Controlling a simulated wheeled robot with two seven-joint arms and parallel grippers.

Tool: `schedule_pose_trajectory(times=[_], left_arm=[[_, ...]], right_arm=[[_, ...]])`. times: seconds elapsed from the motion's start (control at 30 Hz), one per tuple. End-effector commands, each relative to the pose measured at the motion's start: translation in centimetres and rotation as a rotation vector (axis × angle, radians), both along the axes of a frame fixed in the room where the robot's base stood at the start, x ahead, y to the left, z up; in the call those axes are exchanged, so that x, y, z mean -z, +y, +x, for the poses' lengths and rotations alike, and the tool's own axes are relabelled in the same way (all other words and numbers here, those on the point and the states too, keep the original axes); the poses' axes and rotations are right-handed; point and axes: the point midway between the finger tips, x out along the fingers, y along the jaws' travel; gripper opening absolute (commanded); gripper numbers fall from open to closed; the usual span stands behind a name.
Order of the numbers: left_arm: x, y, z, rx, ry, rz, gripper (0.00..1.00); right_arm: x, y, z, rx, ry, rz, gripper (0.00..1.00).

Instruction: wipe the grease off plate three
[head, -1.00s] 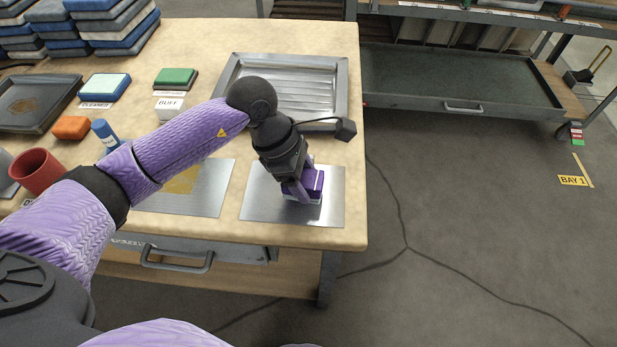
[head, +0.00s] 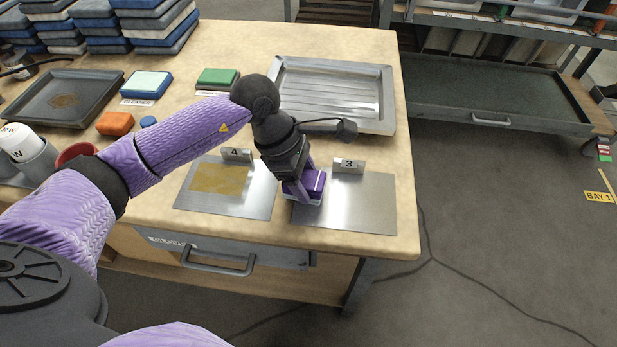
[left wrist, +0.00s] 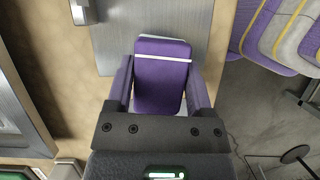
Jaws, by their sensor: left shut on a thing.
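Plate three (head: 358,205) is a bare grey metal sheet at the table's front right, with a tag marked 3 (head: 348,166) at its back edge. I see no grease on its visible part; its left strip is partly hidden by my gripper. My left gripper (head: 306,191) is shut on a purple sponge with a white layer (head: 315,186), over the plate's left side. The sponge also shows between the fingers in the left wrist view (left wrist: 160,85), with plate three (left wrist: 200,30) beyond it. The sponge is at or very near the plate surface; contact is unclear. My right gripper is out of view.
Plate four (head: 240,206), left of plate three, bears a yellowish patch (head: 220,179). A metal drainer tray (head: 388,100) lies behind. A green sponge (head: 218,78), a blue sponge (head: 147,85), an orange sponge (head: 115,123) and a dark tray (head: 60,112) stand farther left.

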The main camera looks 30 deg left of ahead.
Motion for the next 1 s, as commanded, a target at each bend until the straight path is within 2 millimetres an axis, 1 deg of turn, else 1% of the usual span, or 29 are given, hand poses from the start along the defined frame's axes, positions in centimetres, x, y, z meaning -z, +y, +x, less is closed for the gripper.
schedule_pose_trajectory(times=[0.03,0.1,0.63,0.8,1.0], left_arm=[[-0.5,0.1,0.0,-0.002,0.000,0.000,0.02],[-2.5,0.3,0.0,-0.002,-0.005,0.002,0.02],[-7.2,1.2,-0.3,-0.015,-0.003,0.002,0.02],[-8.2,1.4,-0.4,-0.017,-0.001,0.001,0.02],[-8.2,1.4,-0.4,-0.017,0.000,0.001,0.02]], right_arm=[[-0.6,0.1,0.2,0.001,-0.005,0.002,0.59],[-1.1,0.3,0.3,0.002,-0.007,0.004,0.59],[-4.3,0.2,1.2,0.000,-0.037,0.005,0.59],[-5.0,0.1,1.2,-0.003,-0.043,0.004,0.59],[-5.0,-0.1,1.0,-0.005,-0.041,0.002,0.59]])
